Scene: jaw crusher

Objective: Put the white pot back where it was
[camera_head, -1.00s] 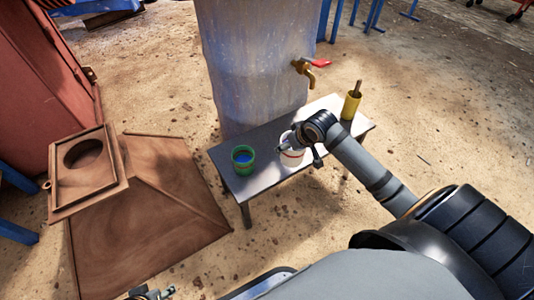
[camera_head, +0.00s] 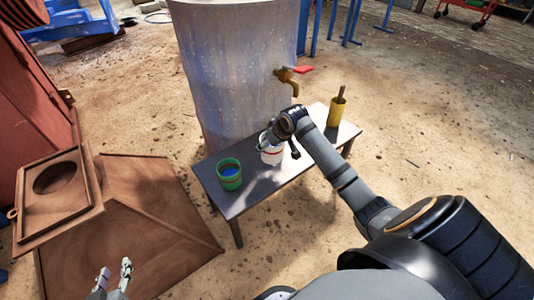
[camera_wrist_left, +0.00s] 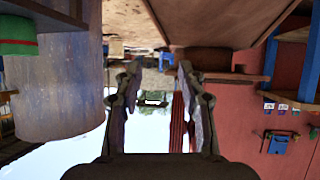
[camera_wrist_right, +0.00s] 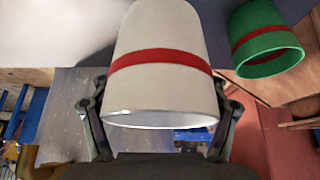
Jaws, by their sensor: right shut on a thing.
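The white pot (camera_head: 271,154) with a red band stands at the middle of the small grey bench (camera_head: 236,207), below and to the left of the tap. My right gripper (camera_head: 272,139) is at the pot and shut on it. In the right wrist view the white pot (camera_wrist_right: 160,72) fills the space between the two fingers. From the head view I cannot tell whether its base touches the bench. My left gripper (camera_head: 115,276) is low at the left, over the rusty sheet, away from the bench. Its fingers stand apart and empty in the left wrist view (camera_wrist_left: 158,80).
A green pot (camera_head: 230,174) with blue inside stands on the bench's left end. A large drum (camera_head: 235,70) with a brass tap (camera_head: 289,80) rises behind. A rusty hopper (camera_head: 120,220) lies left.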

